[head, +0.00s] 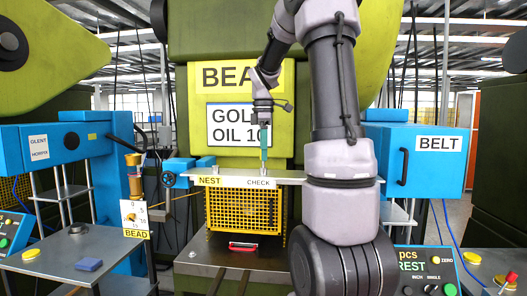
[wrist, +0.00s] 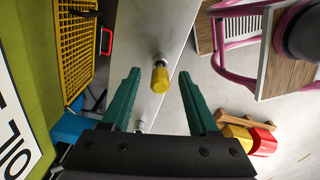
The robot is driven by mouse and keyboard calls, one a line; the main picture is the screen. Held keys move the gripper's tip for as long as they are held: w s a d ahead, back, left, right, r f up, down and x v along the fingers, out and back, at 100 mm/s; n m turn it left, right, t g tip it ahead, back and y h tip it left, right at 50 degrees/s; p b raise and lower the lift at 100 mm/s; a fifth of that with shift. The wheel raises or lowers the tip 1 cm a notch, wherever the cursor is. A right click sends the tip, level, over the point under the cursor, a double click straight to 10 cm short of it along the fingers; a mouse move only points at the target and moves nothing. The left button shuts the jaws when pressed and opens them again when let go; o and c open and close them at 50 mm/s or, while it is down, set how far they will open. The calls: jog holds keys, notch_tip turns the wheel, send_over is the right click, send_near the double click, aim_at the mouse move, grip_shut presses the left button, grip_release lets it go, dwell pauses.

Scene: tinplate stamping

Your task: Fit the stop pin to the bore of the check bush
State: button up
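My gripper (head: 264,152) is above the narrow light-coloured plate (head: 230,181), near its CHECK label. In the wrist view its two green fingers (wrist: 159,75) are spread apart with nothing gripped. A small upright piece with a yellow head (wrist: 160,79) and a silver collar stands on the plate, in the gap between the fingers; it looks like the stop pin. A smaller silver piece (wrist: 140,127) shows nearer the gripper body, partly hidden; I cannot tell whether it is the check bush.
Blue machine housings stand left (head: 62,146) and right (head: 431,158). A grey table at left holds a blue block (head: 88,264). The wrist view shows red and yellow objects (wrist: 262,141) on the floor.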

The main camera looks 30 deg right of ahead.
notch_tip(320, 180, up, 11)
dwell(0.6)
jog(key=shift+f, duration=0.1)
jog(key=s+a+f+m+t+y, duration=0.1)
jog(key=s+a+f+m+t, duration=0.2)
jog(key=s+a+m, duration=0.3)
jog(key=s+a+f+m+t+y, duration=0.1)
jog(key=s+a+f+m+t, duration=0.3)
jog(key=s+a+m, duration=0.3)
jog(key=s+m, duration=0.4)
jog(key=s, duration=0.2)
jog(key=shift+s+a+f+m, duration=0.15)
jog(key=shift+s+f+m, duration=0.1)
jog(key=shift+m, duration=0.15)
